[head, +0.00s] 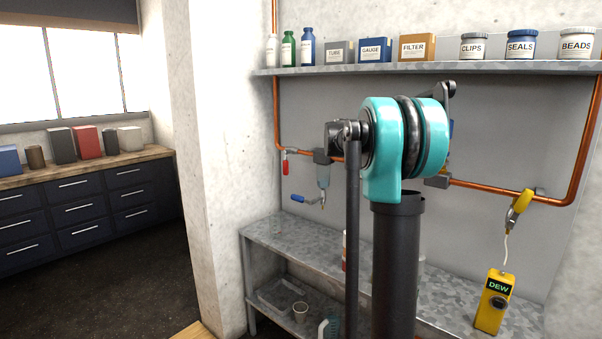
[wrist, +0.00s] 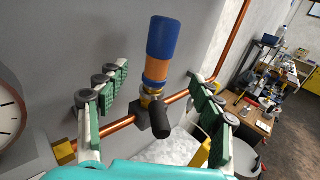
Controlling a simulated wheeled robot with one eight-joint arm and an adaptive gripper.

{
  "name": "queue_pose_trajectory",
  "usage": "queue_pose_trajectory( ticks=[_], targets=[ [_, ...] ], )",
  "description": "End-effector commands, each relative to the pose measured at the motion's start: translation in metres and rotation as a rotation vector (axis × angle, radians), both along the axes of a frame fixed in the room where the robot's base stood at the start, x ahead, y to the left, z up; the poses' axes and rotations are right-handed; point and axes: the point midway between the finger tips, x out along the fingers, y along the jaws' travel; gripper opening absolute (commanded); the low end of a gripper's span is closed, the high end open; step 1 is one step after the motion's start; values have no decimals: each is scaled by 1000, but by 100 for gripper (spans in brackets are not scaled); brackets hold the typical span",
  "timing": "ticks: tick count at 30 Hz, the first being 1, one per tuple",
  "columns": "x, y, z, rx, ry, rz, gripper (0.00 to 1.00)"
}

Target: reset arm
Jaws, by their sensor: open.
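My gripper (wrist: 160,84) is open in the wrist view, with one green-padded finger at the left and one at the right. Between the fingers, a blue and orange cylinder (wrist: 161,52) stands upright on a brass and black valve fitting (wrist: 152,108) on the copper pipe (wrist: 176,98). I see gaps between the cylinder and both fingers, so nothing is gripped. In the head view my teal arm covers the middle of the scene and hides my gripper. A small blue patch shows just right of the arm; I cannot tell surely what it is.
The copper pipe (head: 481,185) runs along the wall below a shelf (head: 400,69) of jars and boxes. A grey bench (head: 279,240) stands beneath, with a yellow DEW meter (head: 494,301) at its right. A round gauge (wrist: 10,115) is close at the left in the wrist view.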

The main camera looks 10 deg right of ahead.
Motion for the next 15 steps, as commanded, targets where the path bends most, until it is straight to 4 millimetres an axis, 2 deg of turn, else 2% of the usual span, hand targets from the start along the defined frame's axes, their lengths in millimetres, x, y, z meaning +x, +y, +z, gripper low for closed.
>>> queue_pose_trajectory(
  ticks=[2,4,8,9,11,15],
  targets=[
    [-5,4,-19,50,-59,22,66],
    [-11,12,-49,131,-155,50,66],
    [-28,40,-123,351,-409,87,66],
    [-33,52,-147,428,-498,88,66],
    [-43,72,-182,547,-629,76,66],
    [-69,128,-258,831,-937,-13,66]
  ],
)
